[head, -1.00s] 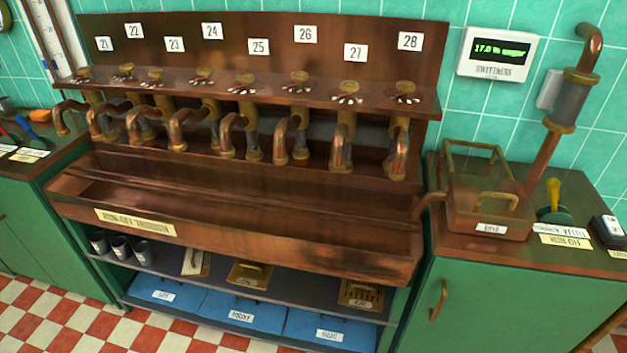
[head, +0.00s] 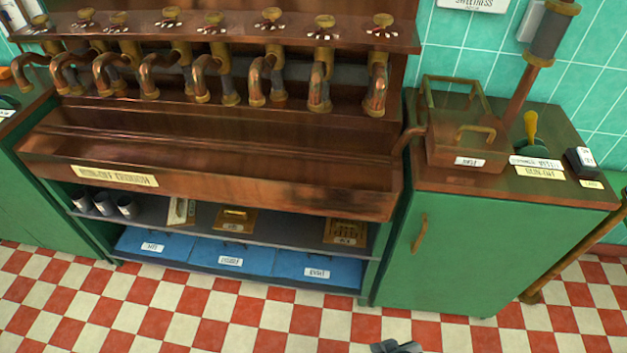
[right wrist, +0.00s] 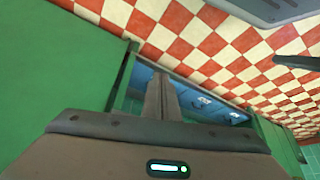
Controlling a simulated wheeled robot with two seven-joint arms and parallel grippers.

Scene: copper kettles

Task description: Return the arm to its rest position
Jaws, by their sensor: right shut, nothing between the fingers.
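My right gripper (head: 398,347) just shows at the bottom edge of the head view, low over the checkered floor and in front of the counter. In the right wrist view its fingers (right wrist: 163,98) are together, with nothing between them. Most of my right arm is outside the head view. My left gripper is in neither view.
The copper run-off trough (head: 270,185) stands ahead under several taps, with blue bins (head: 215,262) on the shelf below. A green cabinet (head: 460,250) with a brass handle (head: 420,234) is at the right, carrying a copper basin (head: 468,150). The checkered floor (head: 200,315) in front is clear.

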